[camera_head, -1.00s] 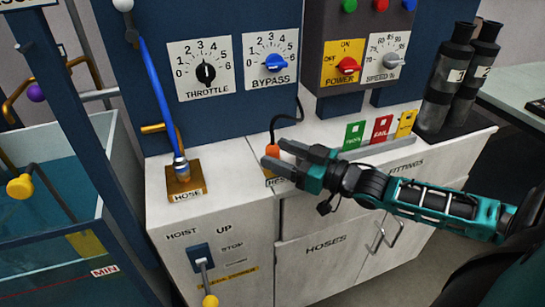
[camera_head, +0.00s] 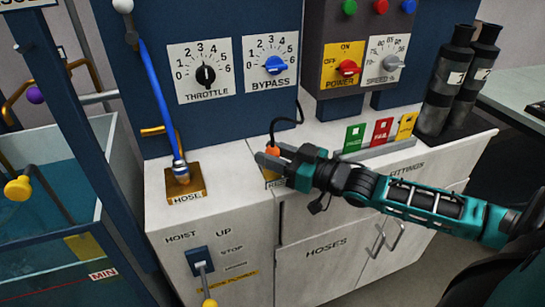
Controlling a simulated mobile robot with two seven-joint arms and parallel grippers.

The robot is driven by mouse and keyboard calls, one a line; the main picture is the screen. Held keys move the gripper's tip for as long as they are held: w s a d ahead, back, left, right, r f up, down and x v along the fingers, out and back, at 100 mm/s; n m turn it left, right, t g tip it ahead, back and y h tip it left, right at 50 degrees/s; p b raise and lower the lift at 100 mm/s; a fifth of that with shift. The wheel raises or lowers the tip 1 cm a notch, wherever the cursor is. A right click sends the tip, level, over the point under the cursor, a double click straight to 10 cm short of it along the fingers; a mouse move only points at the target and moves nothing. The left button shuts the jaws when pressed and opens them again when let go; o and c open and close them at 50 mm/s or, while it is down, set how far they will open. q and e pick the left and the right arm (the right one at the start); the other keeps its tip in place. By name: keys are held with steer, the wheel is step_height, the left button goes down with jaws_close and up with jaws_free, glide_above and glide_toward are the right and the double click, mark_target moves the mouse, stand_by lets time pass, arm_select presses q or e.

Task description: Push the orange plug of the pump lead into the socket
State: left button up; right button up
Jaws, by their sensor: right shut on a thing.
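The orange plug (camera_head: 272,152) of the pump lead is upright on the cabinet's white top, by a label partly hidden by my gripper that seems to read "REST". A black lead (camera_head: 288,121) loops up from it beside the blue panel. My right gripper (camera_head: 268,157) comes in from the right, its fingers shut on the orange plug, hiding its lower part. I cannot make out the socket. My left gripper is not in view.
Green, red and yellow cards (camera_head: 381,131) stand in a rack behind my right arm. Two dark bottles (camera_head: 447,80) stand at the right. A water tank (camera_head: 50,215) is at the far left.

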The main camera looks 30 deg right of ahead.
steer(key=shift+c, duration=1)
steer(key=shift+r, duration=0.1)
